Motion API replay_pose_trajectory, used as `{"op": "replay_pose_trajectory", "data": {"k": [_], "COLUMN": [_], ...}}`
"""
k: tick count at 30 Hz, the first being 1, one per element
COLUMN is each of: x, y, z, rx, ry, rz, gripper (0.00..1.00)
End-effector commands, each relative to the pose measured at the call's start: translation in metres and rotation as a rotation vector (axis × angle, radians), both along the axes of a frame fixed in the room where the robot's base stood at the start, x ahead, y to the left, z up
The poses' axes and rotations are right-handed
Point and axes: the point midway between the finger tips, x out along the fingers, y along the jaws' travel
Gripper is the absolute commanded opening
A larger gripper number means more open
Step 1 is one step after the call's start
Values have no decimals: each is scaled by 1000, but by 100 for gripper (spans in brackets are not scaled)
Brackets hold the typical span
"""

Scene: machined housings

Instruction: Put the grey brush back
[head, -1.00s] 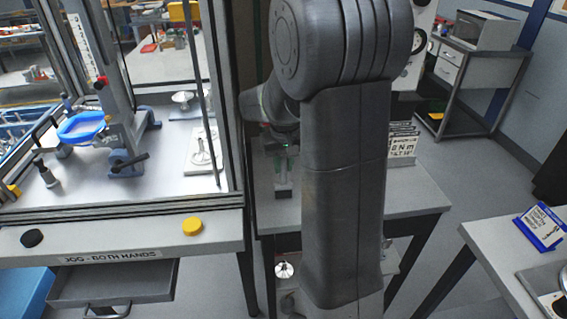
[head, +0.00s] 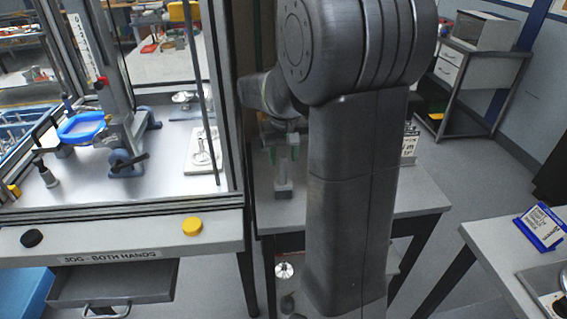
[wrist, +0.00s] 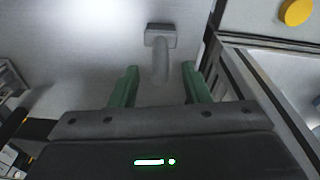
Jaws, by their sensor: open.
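The grey brush (head: 284,188) stands on the grey side table (head: 407,203) beside the machine cabinet, its wide head down and handle up. In the wrist view the brush (wrist: 160,68) shows its handle rising toward my gripper, roughly centred between the fingers. My gripper (head: 284,158) is open above the brush, with one green finger on each side. The wrist view shows the two green fingertips (wrist: 158,72) apart from the handle, with gaps on both sides. My arm hides part of the table in the head view.
The machine cabinet's front ledge (head: 130,240), with black and yellow (head: 192,227) buttons, is close on the left. An open drawer (head: 115,284) hangs below it. Another table (head: 490,238) is at right.

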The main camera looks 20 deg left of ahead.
Motion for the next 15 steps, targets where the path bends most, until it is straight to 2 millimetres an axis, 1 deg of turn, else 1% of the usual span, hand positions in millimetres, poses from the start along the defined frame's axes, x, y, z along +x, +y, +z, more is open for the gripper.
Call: {"op": "replay_pose_trajectory", "data": {"k": [1,6,9,12,15], "x": [-1,-5,-7,-8,-9], "y": [0,-3,-4,-5,-5], "z": [12,49,65,77,83], "rx": [4,3,2,1,0], "ry": [-5,-4,-2,-2,0], "rz": [0,0,0,0,0], "gripper": [43,43,43,43,43]}}
